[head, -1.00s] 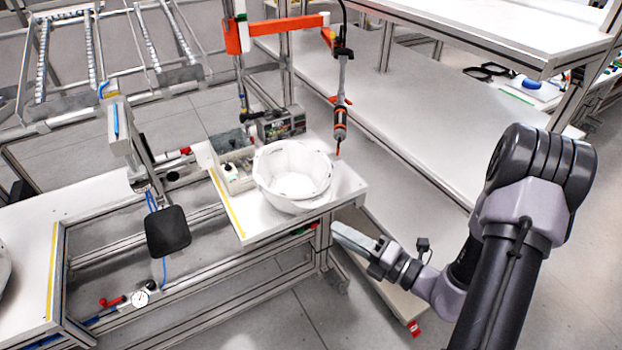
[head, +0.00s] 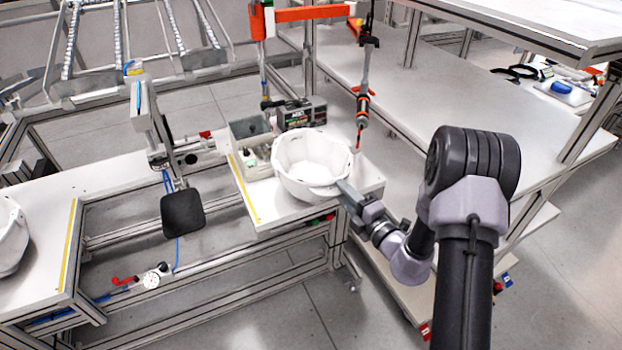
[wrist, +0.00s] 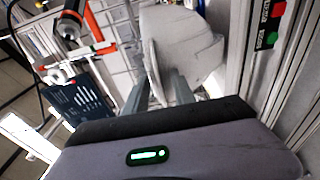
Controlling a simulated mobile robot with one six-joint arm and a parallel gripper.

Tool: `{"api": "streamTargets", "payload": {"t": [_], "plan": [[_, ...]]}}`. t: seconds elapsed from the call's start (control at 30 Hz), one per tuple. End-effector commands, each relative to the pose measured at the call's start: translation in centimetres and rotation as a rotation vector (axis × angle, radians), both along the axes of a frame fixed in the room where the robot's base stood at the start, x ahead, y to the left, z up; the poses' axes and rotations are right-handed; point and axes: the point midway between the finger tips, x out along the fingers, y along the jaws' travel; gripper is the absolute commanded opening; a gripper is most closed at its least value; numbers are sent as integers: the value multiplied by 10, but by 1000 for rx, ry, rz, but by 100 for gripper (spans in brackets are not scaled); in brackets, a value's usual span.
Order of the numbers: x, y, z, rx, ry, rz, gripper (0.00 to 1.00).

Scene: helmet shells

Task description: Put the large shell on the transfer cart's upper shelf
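A large white helmet shell (head: 305,165) sits open side up on the end of the workbench (head: 262,206) in the head view. It also shows in the wrist view (wrist: 185,45), just beyond the fingers. My gripper (head: 346,191) is at the shell's right rim, coming from the lower right. In the wrist view its two fingers (wrist: 160,88) are apart, with the shell's edge at or between their tips. I cannot tell whether they touch it. A second white shell (head: 10,238) is cut off at the left edge. I cannot clearly tell which surface is the transfer cart's upper shelf.
A hanging orange-and-black screwdriver (head: 362,105) is close behind the shell. A grey bin (head: 250,132) and a dark control box (head: 302,113) stand beside it. A wide white shelf unit (head: 470,110) fills the back right. A black pad (head: 182,212) is left of the bench end.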

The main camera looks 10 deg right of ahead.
Motion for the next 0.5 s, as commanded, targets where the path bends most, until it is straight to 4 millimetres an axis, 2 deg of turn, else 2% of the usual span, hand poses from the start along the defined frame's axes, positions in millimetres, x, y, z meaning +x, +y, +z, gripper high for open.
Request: {"api": "streamTargets", "payload": {"t": [0.23,0.4,0.5], "plan": [[3,1,1,1,1,-1,31],[3,1,0,0,1,-1,0],[3,1,0,0,1,0,0]]}}
